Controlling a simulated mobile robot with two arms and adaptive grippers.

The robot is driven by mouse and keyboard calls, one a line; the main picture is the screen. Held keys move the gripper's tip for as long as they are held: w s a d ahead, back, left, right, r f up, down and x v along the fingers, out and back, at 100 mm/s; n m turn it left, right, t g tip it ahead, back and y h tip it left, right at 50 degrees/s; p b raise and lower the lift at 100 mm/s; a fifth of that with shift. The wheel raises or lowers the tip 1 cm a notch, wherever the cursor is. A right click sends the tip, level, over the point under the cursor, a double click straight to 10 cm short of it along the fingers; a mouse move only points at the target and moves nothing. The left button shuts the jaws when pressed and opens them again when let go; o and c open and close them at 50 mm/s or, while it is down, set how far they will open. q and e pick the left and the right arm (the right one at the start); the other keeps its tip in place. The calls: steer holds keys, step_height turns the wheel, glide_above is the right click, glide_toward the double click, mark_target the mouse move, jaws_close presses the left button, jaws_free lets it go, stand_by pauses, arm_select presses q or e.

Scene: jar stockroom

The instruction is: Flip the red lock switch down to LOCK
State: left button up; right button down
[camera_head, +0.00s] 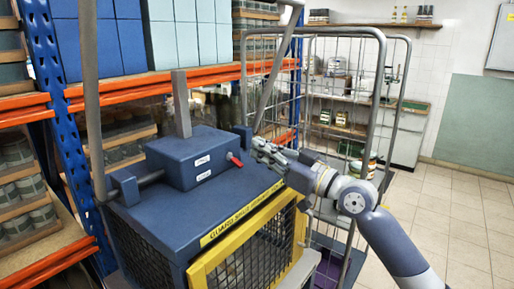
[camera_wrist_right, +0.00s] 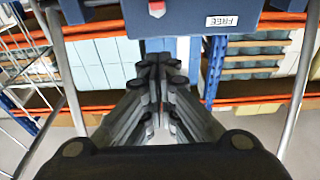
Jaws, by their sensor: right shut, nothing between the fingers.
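The red lock switch (camera_head: 235,159) is a small lever on the right part of the front face of a blue lock box (camera_head: 190,150). Its red tip leans up and to the left in the head view. Two white labels, one above the other, sit left of it. My right gripper (camera_head: 258,145) is shut and empty, just right of the switch and apart from it. In the right wrist view the shut fingertips (camera_wrist_right: 160,60) lie below the red switch (camera_wrist_right: 157,8), near a label (camera_wrist_right: 221,21) that seems to read FREE. My left gripper is not in view.
The lock box sits on a blue cage (camera_head: 150,215) with a yellow-framed mesh front (camera_head: 250,248). Grey trolley rails (camera_head: 92,100) rise around it. Orange-beamed shelving (camera_head: 50,105) stands left and behind. Tiled floor (camera_head: 460,215) is clear at right.

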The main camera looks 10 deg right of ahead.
steer(key=s+d+f+b, duration=0.2)
steer(key=f, duration=0.1)
steer(key=s+f+b, duration=0.1)
steer(key=f, duration=0.1)
steer(key=shift+s+d+f, duration=0.15)
steer(key=shift+s+d, duration=0.2)
steer(key=shift+d, duration=0.05)
